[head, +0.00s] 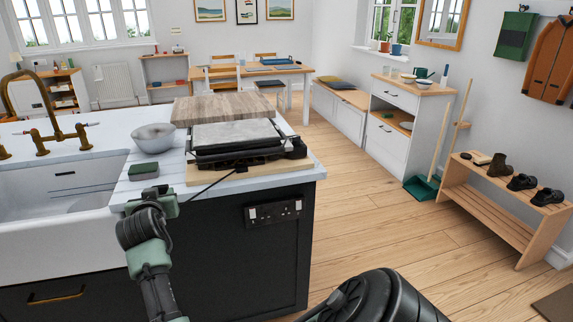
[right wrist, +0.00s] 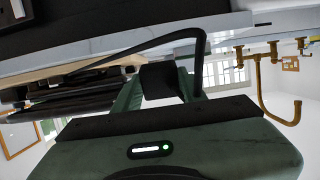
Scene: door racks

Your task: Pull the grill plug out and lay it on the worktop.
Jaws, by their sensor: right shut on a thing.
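The grill (head: 235,140), dark with a grey top, stands on the worktop (head: 310,165) near its right end. Its black cord (head: 208,186) runs down over the front edge to my right gripper (head: 163,200). In the right wrist view, the green fingers of my right gripper (right wrist: 158,88) are shut on the black plug (right wrist: 158,76), and the cord (right wrist: 150,42) arches over from it. The gripper is in front of the worktop's front edge, apart from the black double socket (head: 274,212) on the island's dark side. My left gripper is not in view.
The sink (head: 55,190) and brass tap (head: 60,130) are at left. Bare worktop shows around the bowl.

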